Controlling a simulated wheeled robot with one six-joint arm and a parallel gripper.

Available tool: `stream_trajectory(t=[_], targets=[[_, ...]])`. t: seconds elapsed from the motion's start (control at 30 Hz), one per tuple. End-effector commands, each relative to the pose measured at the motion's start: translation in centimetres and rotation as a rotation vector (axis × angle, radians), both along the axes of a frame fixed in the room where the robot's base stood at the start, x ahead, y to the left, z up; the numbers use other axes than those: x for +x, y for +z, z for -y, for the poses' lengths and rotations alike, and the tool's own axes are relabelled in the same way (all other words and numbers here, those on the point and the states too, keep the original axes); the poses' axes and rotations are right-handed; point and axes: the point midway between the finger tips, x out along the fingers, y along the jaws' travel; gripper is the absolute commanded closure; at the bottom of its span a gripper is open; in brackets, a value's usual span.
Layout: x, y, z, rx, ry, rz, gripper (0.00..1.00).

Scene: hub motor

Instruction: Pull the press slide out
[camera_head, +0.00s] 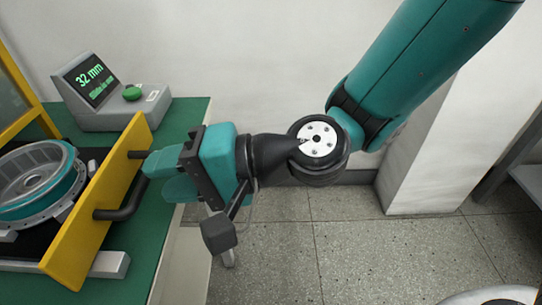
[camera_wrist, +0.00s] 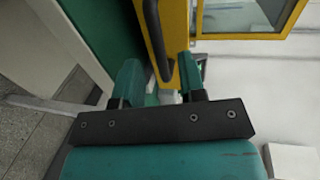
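The press slide's yellow front plate (camera_head: 95,215) stands upright at the left in the head view. It also shows in the wrist view (camera_wrist: 178,25). A black bar handle (camera_head: 128,203) sticks out from it; its upper part is partly hidden by my gripper. My gripper (camera_head: 155,172) is at the handle, coming from the right. In the wrist view its two teal fingers (camera_wrist: 158,78) are apart, with the handle (camera_wrist: 153,35) running between them and gaps beside it. I cannot tell whether a finger touches the handle.
A round hub motor (camera_head: 38,182) sits behind the plate. A grey display box (camera_head: 110,95) reading "32 mm", with a green button, stands on the green table (camera_head: 183,118). A yellow frame (camera_head: 18,85) is at far left.

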Motion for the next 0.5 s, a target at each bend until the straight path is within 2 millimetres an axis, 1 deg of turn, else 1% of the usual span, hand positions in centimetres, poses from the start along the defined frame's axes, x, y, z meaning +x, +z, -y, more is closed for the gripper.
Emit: stream_trajectory(t=[0.03,0.17,0.23,0.43,0.5], targets=[[0.1,0.2,1.4,0.001,-0.008,-0.001,0.62],[-0.1,0.9,4.8,0.001,-0.008,0.000,0.62],[-0.1,0.6,5.5,0.009,-0.002,0.009,0.62],[-0.4,0.8,7.6,0.003,-0.003,0.010,0.62],[-0.3,1.3,9.0,0.006,-0.007,0.008,0.62]])
